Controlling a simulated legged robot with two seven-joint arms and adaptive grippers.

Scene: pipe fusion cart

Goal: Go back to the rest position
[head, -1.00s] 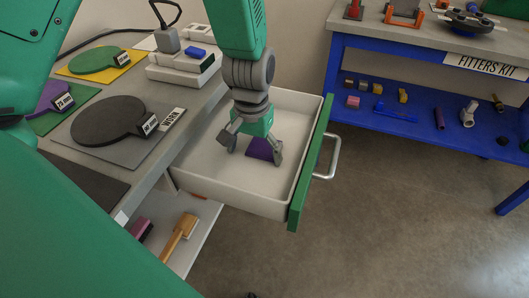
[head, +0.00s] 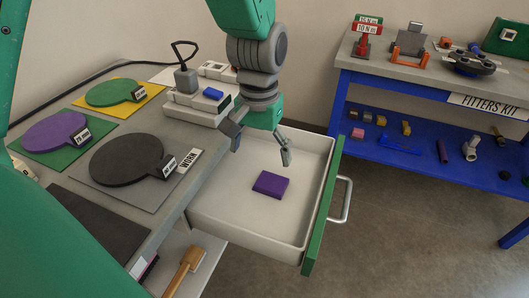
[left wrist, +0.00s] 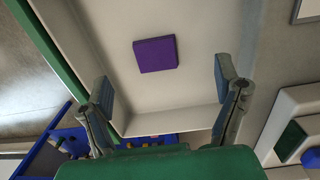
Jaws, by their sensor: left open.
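My left gripper (head: 262,146) is open and empty above the back of the open drawer (head: 222,212). Its two fingers also show spread apart in the left wrist view (left wrist: 163,92). A purple block (head: 270,185) lies flat on the drawer floor, in front of and below the gripper, apart from the fingers. The block also shows in the left wrist view (left wrist: 155,54), beyond the fingertips. My right gripper is not in view.
The drawer's green front (head: 322,208) with its handle (head: 341,200) sticks out over the floor. The workbench with round paddles (head: 126,158) is at left. A blue shelf table (head: 430,92) stands at right. Bare floor lies between.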

